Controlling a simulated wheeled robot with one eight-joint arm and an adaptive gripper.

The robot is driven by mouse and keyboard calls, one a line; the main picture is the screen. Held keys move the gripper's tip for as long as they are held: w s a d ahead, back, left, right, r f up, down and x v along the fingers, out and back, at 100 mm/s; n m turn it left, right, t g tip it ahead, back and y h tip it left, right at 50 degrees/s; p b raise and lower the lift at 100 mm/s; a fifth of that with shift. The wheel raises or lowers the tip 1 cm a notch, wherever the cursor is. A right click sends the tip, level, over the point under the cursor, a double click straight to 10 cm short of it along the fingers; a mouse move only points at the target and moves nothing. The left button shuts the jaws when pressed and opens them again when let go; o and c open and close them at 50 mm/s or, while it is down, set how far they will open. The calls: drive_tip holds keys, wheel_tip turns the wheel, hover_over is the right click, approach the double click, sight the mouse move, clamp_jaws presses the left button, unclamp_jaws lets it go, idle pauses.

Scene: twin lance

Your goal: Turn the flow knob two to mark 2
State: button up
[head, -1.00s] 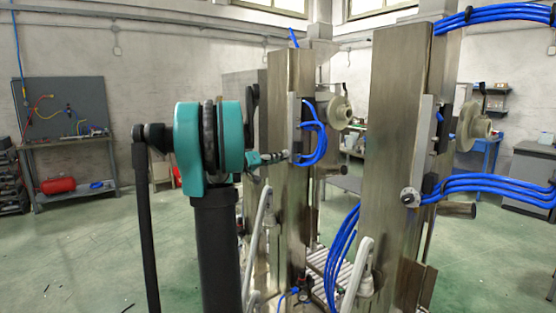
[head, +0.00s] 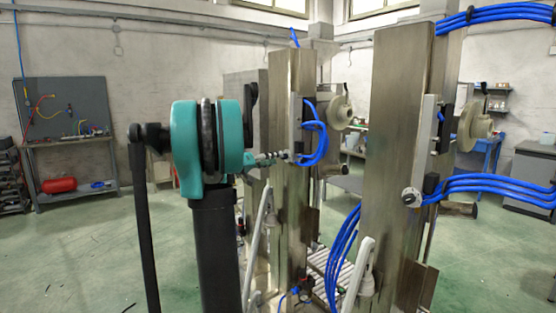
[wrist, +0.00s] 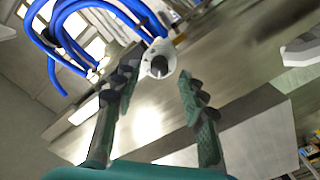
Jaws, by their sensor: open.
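A white round knob (wrist: 158,60) with a dark centre sits just beyond my fingertips in the wrist view, on a metal column beside blue hoses. My gripper (wrist: 158,82) is open, its two dark green fingers apart with nothing between them. In the head view my gripper (head: 281,156) points right, at the left metal column (head: 290,225); the knob there is hard to make out behind the fingertips. A similar white knob with a dark centre (head: 411,196) is on the right column (head: 385,140), away from my gripper. I cannot read any marks on either knob.
Blue hoses (head: 318,135) loop close to the fingertips on the left column. More blue hoses (head: 490,187) run from the right column. Round beige wheels (head: 341,109) stick out behind. A workbench (head: 75,142) stands far left; the floor before it is mostly clear.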

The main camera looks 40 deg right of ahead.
drive_tip(key=w+a, duration=0.1)
drive_tip(key=a, duration=0.8)
drive_tip(key=s+a+f+n+t+y, duration=0.1)
drive_tip(key=s+a+f+y, duration=0.3)
drive_tip(key=a+f, duration=0.5)
drive_tip(key=s+a+f+n+t+y, duration=0.2)
drive_tip(key=s+a+f+n+y, duration=0.2)
drive_tip(key=a+f, duration=0.5)
drive_tip(key=s+a+f+n+t+y, duration=0.2)
drive_tip(key=s+a+f+n+y, duration=0.1)
drive_tip(key=a+f, duration=0.6)
wheel_tip(320, 180, down, 3)
drive_tip(key=shift+s+a+r+y, duration=0.1)
drive_tip(key=shift+s+a+y, duration=0.2)
drive_tip(key=shift+s+y, duration=0.5)
drive_tip(key=s+a+f+n+y, duration=0.1)
drive_tip(key=s+a+f, duration=0.1)
drive_tip(key=a, duration=0.2)
drive_tip(key=s+a+f+n+y, duration=0.1)
drive_tip(key=s+a+f+y, duration=0.1)
drive_tip(key=a, duration=0.2)
drive_tip(key=s+a+f+n+t+y, duration=0.1)
drive_tip(key=s+a+f+y, duration=0.1)
drive_tip(key=a, duration=0.2)
drive_tip(key=shift+s+f, duration=0.1)
